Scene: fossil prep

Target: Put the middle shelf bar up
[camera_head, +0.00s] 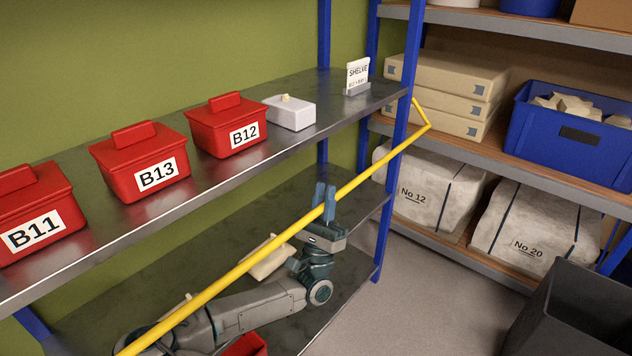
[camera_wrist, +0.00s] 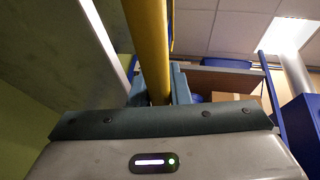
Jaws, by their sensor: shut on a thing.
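The yellow shelf bar (camera_head: 265,245) runs diagonally across the front of the shelf unit, from the lower left up to the right blue post, where its bent end (camera_head: 421,112) shows. My gripper (camera_head: 325,200) is shut on the bar, right of its middle, with its fingers pointing up. In the wrist view the bar (camera_wrist: 150,50) passes up between the two fingers (camera_wrist: 158,85).
Red boxes B11 (camera_head: 35,210), B13 (camera_head: 140,165) and B12 (camera_head: 228,130), a whitish box (camera_head: 290,113) and a sign (camera_head: 357,76) stand on the middle shelf. Another rack with a blue crate (camera_head: 570,135) stands at right. A dark bin (camera_head: 575,315) stands on the floor.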

